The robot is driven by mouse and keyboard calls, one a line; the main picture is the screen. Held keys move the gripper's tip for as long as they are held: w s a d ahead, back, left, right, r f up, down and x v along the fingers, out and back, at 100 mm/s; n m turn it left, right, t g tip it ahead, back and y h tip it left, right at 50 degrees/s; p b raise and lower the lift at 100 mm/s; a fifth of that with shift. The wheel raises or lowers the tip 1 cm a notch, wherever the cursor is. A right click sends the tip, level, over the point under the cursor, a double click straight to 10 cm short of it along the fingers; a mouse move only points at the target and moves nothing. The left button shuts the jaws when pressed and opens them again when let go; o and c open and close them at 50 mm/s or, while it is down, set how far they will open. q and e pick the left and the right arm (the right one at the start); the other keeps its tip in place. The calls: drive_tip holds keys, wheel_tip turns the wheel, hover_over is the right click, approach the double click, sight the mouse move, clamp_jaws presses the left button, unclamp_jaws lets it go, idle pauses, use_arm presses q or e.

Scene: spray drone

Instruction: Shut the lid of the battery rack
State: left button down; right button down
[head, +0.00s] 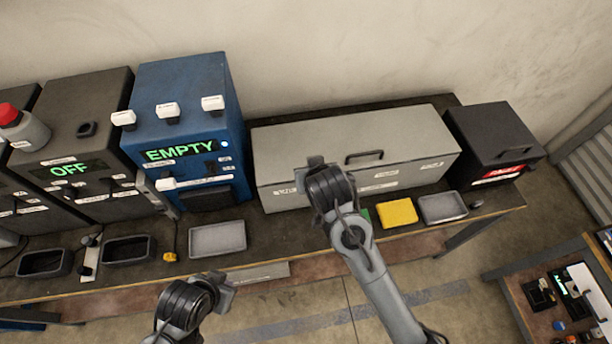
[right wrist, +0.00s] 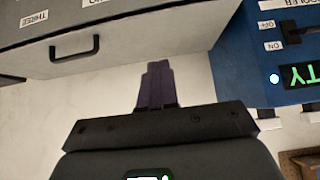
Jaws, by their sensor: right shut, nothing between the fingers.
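The battery rack appears to be the long light-grey box (head: 300,150) on the bench. Its lid (head: 405,135) lies down flat over the box, with a dark handle (head: 364,156); I see no gap, but a small one could be hidden. My right gripper (head: 316,163) is over the lid's front left part, hiding some of the front. In the right wrist view its fingers (right wrist: 158,85) are shut and empty, with the handle (right wrist: 75,48) off to one side. Contact with the lid cannot be told. My left gripper (head: 226,289) is low, in front of the bench; its fingers are unclear.
A blue cabinet reading EMPTY (head: 185,85) stands left of the rack. A black box with a red label (head: 490,135) stands right of it. A grey tray (head: 217,239), a yellow sponge-like block (head: 397,213) and another tray (head: 443,208) lie along the bench front.

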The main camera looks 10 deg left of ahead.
use_arm(q)
drive_tip(key=shift+r+p, duration=0.3)
drive_tip(key=shift+r, duration=0.05)
use_arm(e)
drive_tip(key=w+a+f, duration=0.1)
drive_tip(key=w+f, duration=0.3)
drive_tip(key=f, duration=0.6)
drive_tip(key=shift+w+a+f, duration=0.15)
drive_tip(key=shift+w+a, duration=0.25)
